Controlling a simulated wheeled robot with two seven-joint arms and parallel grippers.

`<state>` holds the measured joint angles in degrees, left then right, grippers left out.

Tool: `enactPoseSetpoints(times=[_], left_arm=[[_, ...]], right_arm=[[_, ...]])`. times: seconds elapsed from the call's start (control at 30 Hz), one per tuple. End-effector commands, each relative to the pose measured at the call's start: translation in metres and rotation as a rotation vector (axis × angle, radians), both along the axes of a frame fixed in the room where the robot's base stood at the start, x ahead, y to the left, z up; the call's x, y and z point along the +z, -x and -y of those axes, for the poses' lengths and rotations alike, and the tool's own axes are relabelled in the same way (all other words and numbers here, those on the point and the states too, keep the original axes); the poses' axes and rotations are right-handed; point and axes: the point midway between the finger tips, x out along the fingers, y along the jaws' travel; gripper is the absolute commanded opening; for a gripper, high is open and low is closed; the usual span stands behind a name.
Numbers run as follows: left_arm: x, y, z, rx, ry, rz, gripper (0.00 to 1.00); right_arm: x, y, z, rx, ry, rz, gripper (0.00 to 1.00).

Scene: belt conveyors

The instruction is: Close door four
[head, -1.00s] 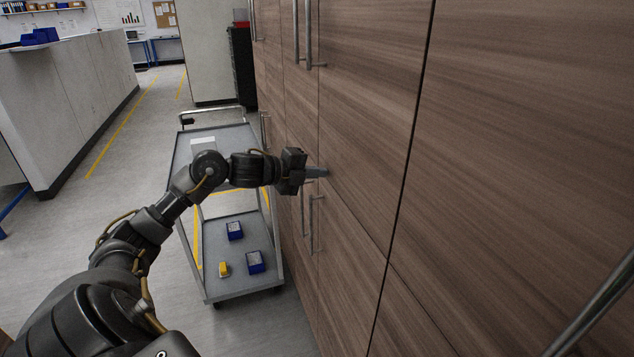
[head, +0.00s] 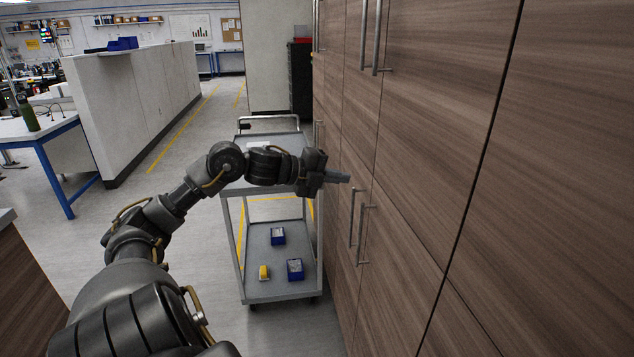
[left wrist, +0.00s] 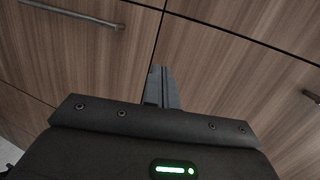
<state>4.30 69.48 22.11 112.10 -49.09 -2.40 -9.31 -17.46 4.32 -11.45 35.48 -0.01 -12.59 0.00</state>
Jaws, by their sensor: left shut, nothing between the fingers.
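Brown wood-grain cabinet doors (head: 450,110) fill the right side of the head view, with dark seams between them. All the doors I see look flush; I cannot tell which one is door four. Long metal bar handles (head: 371,35) show on the upper doors and more handles (head: 358,225) on the lower ones. My left gripper (head: 342,178) is shut and empty, its fingers pointing right toward the cabinet front. In the left wrist view the closed fingers (left wrist: 161,88) are in front of the wood panels near a seam; I cannot tell if they touch. My right gripper is not seen.
A grey trolley (head: 240,222) stands beside the cabinet behind my left arm, with blue boxes (head: 278,236) and a yellow item (head: 264,272) on its lower shelf. A white partition (head: 130,100) stands to the left. The floor aisle (head: 190,150) between is open.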

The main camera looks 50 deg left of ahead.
Motion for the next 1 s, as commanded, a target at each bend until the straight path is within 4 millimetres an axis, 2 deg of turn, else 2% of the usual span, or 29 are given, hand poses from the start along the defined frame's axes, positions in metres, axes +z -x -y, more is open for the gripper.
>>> enactPoseSetpoints(times=[0.03,0.2,0.4,1.0], left_arm=[[-0.004,0.007,-0.004,0.002,-0.001,-0.003,0.0],[0.004,0.025,-0.015,0.003,0.0,-0.002,0.0],[0.011,0.036,-0.022,0.002,0.001,-0.002,0.0],[0.018,0.037,-0.027,0.02,0.012,0.011,0.0]], right_arm=[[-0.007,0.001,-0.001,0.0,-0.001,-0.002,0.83],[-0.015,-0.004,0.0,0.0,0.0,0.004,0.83],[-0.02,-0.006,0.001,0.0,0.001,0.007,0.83],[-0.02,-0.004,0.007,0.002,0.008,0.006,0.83]])
